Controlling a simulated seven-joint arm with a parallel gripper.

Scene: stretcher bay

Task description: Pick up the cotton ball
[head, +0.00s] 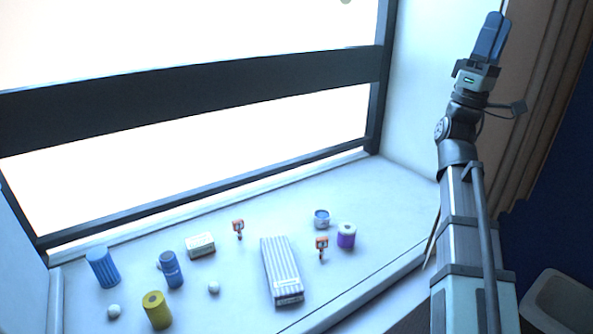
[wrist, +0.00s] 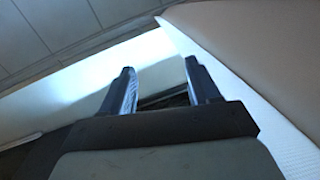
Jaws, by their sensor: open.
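Two small white balls that look like cotton balls lie on the window sill in the head view. One white ball (head: 213,287) is near the middle, left of the striped box. The other white ball (head: 114,311) is at the far left, near the front. I cannot tell the two apart by material. My gripper (head: 490,38) is raised high at the upper right, well away from both balls. In the wrist view my gripper (wrist: 160,68) has its two fingers apart with nothing held between them. No ball shows in the wrist view.
The sill (head: 370,195) also holds a striped box (head: 282,270), blue cylinder (head: 102,267), blue mug (head: 171,270), yellow roll (head: 156,310), small carton (head: 200,245), purple roll (head: 346,236), blue-topped cup (head: 321,219) and two orange items (head: 238,228) (head: 321,246). A dark-framed window stands behind.

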